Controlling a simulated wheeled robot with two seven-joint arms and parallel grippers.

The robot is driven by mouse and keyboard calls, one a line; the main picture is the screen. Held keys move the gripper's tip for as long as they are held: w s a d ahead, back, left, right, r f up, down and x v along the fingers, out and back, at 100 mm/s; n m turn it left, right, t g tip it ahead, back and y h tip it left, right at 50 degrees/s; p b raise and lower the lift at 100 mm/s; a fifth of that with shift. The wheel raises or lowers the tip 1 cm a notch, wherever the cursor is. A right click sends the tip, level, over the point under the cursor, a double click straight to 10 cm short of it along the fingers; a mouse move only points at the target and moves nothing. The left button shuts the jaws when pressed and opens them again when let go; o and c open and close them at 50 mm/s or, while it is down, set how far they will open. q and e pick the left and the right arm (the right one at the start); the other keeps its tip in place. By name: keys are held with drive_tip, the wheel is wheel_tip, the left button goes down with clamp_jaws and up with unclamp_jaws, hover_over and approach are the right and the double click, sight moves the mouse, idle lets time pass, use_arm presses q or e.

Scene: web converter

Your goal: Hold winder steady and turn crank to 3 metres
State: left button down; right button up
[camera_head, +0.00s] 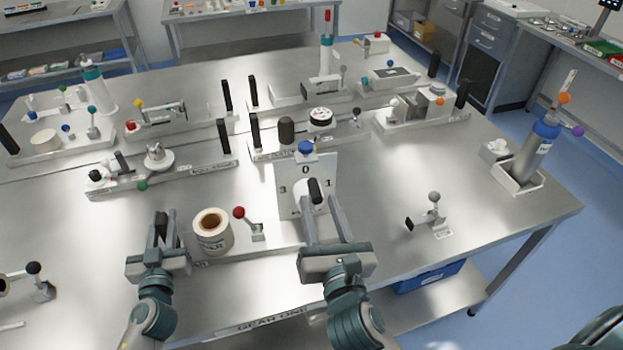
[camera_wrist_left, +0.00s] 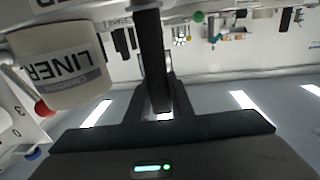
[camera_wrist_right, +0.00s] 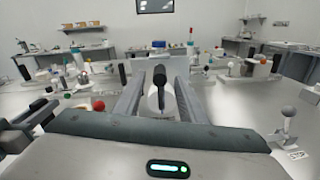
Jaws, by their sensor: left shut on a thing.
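The winder has a white dial plate (camera_head: 289,204) marked 0, 1 and 3, with a blue knob (camera_head: 306,147) on top. A black crank grip (camera_head: 316,190) sticks out from the plate's round white hub. My right gripper (camera_head: 316,194) is open, its fingers on either side of the crank grip. The grip also shows between the fingers in the right wrist view (camera_wrist_right: 160,78). A roll labelled LINER (camera_head: 213,232) stands left of the plate, and beside it is a red-knobbed lever (camera_head: 252,225). My left gripper (camera_head: 161,222) is shut on a black upright handle (camera_wrist_left: 151,60) left of the roll.
Other white fixtures with black end handles, such as one with a green knob (camera_head: 160,165), line the table behind. A small grey-knobbed lever (camera_head: 434,208) stands to the right, and a blue-capped bottle (camera_head: 541,145) sits in a holder at the far right. The right front tabletop is mostly clear.

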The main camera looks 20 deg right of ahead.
sight(312, 181)
drive_tip(key=w, duration=0.8)
drive_tip(key=shift+w+d, duration=0.15)
drive_tip(key=shift+d, duration=0.25)
clamp_jaws()
